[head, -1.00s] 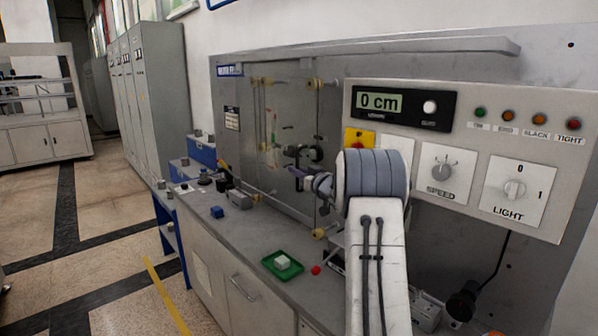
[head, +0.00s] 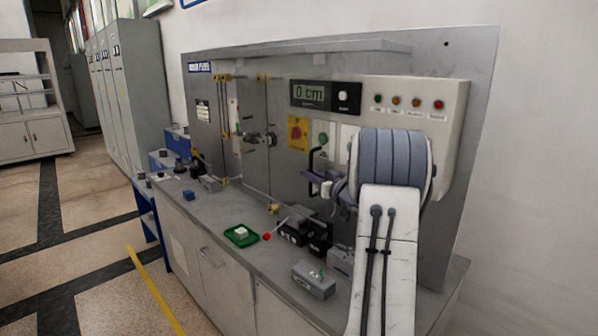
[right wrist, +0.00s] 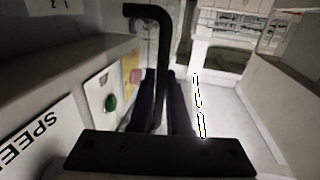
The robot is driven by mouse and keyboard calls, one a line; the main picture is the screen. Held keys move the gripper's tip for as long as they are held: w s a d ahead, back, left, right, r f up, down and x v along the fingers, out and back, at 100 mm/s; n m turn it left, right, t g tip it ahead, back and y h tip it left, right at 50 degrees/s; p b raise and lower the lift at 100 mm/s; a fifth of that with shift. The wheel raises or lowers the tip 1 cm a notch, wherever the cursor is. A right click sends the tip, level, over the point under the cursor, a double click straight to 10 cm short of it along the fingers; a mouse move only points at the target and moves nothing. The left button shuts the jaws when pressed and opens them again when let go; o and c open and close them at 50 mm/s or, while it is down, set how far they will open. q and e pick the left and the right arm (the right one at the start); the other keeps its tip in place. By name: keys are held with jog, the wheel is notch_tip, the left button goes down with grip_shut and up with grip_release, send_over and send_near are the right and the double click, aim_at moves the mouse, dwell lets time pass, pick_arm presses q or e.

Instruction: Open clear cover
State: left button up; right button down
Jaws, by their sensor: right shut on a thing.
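The clear cover (head: 252,150) is a see-through panel on the grey machine's upright board, with yellowish fittings near its corners. Its edges are faint, and I cannot tell how far it stands from the board. My right gripper (head: 319,184) is shut on a black bent handle (head: 313,160). In the right wrist view the handle (right wrist: 160,50) rises between the dark purple fingers (right wrist: 165,100). The handle's join to the cover is hard to see. My left gripper is not in view.
A control panel (head: 444,125) with a "0 cm" display (head: 311,94) is behind my right arm. A yellow plate with a red button (head: 297,133) is near the handle. A green tray (head: 241,235), a blue block (head: 188,195) and a grey box (head: 313,280) occupy the bench (head: 205,220).

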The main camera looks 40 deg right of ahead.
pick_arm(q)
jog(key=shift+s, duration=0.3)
pick_arm(e)
jog(key=s, duration=0.7)
jog(key=shift+d, duration=0.25)
jog(key=c, duration=0.9)
grip_release()
jog(key=shift+w, duration=0.1)
pick_arm(q)
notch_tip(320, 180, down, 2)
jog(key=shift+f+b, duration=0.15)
jog(key=shift+b, duration=1)
pick_arm(e)
jog(key=s+a, duration=0.1)
jog(key=s, duration=0.9)
jog(key=shift+s, duration=0.2)
jog(key=shift+a, duration=0.1)
